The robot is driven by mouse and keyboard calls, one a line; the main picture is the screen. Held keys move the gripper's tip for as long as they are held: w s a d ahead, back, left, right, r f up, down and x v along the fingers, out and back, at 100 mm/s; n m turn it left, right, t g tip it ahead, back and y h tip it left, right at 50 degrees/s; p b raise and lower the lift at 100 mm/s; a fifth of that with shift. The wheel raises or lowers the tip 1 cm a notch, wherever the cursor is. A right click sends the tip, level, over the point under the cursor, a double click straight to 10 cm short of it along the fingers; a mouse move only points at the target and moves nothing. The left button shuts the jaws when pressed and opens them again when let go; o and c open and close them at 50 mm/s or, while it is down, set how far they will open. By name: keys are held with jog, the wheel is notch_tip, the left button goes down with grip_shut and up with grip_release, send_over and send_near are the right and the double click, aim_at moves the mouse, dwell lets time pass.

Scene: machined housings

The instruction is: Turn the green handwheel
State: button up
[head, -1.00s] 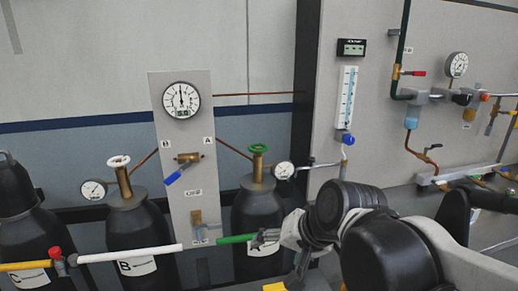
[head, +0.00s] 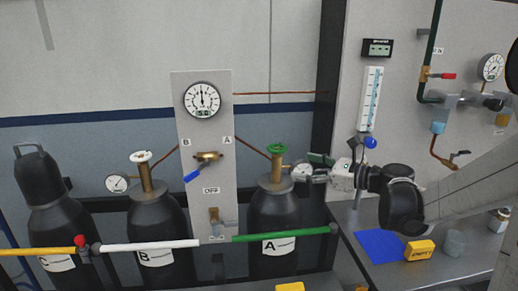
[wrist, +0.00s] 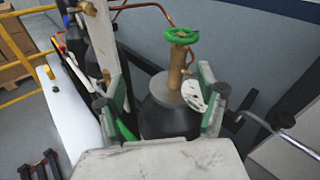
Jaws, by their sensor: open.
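The green handwheel (head: 277,149) sits on the brass valve on top of black cylinder A (head: 274,218). In the wrist view, the green handwheel (wrist: 181,35) is ahead, beyond the fingertips and above the gap between them. My gripper (head: 308,169) is just right of the brass valve in the head view, a little lower than the wheel. In the wrist view my gripper (wrist: 160,88) has its two green-padded fingers wide apart with nothing held. The small gauge by valve A is partly hidden by the gripper in the head view.
Cylinder B (head: 158,225) with a white handwheel (head: 140,156) stands to the left. A panel (head: 205,130) with a gauge and blue-handled lever is between them. A coloured rail (head: 150,247) runs in front of the cylinders. A bench (head: 350,220) holds a yellow box (head: 419,250).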

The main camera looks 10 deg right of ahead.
aim_at(276, 150)
jog(key=w+a, duration=0.2)
jog(key=w, duration=0.2)
jog(key=w+a+m+t, duration=0.1)
jog(key=w+a, duration=0.1)
jog(key=w, duration=0.1)
jog(key=w+a+m+p, duration=0.1)
jog(key=w+a, duration=0.1)
jog(key=w, duration=0.2)
jog(key=shift+w+r+y, duration=0.3)
jog(key=shift+y, duration=0.1)
jog(key=shift+d, duration=0.1)
jog(key=shift+t, duration=0.3)
jog(key=c, duration=1.2)
